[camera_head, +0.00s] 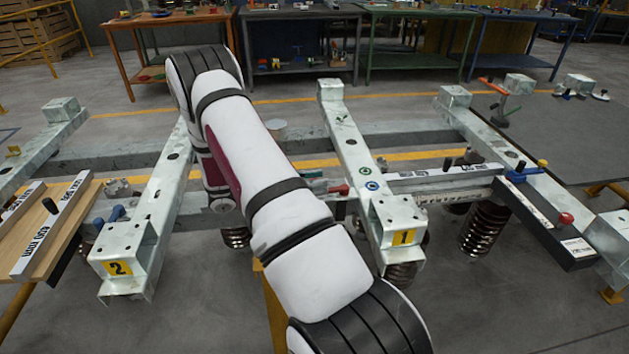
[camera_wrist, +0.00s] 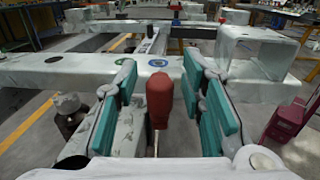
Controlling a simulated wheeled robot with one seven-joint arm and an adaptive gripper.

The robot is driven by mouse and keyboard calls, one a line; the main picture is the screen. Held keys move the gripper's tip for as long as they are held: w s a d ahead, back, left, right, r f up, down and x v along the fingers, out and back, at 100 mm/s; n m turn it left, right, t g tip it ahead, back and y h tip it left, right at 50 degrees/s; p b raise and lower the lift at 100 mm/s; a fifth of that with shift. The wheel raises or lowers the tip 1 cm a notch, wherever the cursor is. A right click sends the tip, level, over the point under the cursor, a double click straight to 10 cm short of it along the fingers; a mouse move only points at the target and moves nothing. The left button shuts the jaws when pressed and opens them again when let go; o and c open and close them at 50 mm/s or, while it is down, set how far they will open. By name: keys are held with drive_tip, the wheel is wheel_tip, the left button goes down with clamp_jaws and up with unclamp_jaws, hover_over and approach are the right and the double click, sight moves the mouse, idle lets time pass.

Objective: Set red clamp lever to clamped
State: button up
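The red clamp lever (camera_wrist: 160,95) shows in the wrist view as a red handle on a thin metal rod, standing roughly upright in the picture. My gripper (camera_wrist: 158,100) is open, with its teal-padded fingers on both sides of the handle and a visible gap on each side. In the head view the red lever handle (camera_head: 339,189) lies close to the right of my arm, beside the galvanized beam marked 1 (camera_head: 356,150). My arm hides most of the clamp there, and my gripper is not clearly visible in that view.
The steel beam (camera_wrist: 90,72) crosses just beyond the fingers, with a box-like end block (camera_wrist: 255,50) at right. A black fixture with a red ball knob (camera_head: 566,218) stands at right. A second beam, marked 2 (camera_head: 118,269), and a wooden board (camera_head: 50,235) are at left.

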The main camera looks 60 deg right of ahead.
clamp_jaws()
drive_tip(key=shift+a, duration=0.1)
drive_tip(key=s+n+t+h+p, duration=0.4)
drive_tip(key=s+n+t+p, duration=0.6)
drive_tip(key=t+p, duration=0.5)
drive_tip(key=shift+s+n+h+p, duration=0.3)
drive_tip(key=shift+s+p, duration=0.5)
drive_tip(key=shift+p, duration=3.1)
drive_tip(key=shift+o, duration=1.3)
unclamp_jaws()
